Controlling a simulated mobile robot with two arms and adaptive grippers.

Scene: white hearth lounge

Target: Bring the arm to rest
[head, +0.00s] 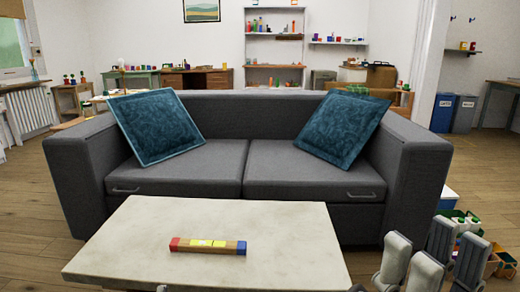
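My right gripper (433,252) is at the bottom right corner, beside the right end of the pale coffee table. Its grey fingers point up and stand apart, with nothing seen between them. The rest of the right arm is cut off by the frame's lower edge.
The pale table (150,232) fills the lower middle and bears a wooden block with red, yellow and blue parts (208,246). Behind it stands a grey sofa (240,107) with two blue cushions. Right of my gripper is a container of colourful items (504,262). Floor is clear at left.

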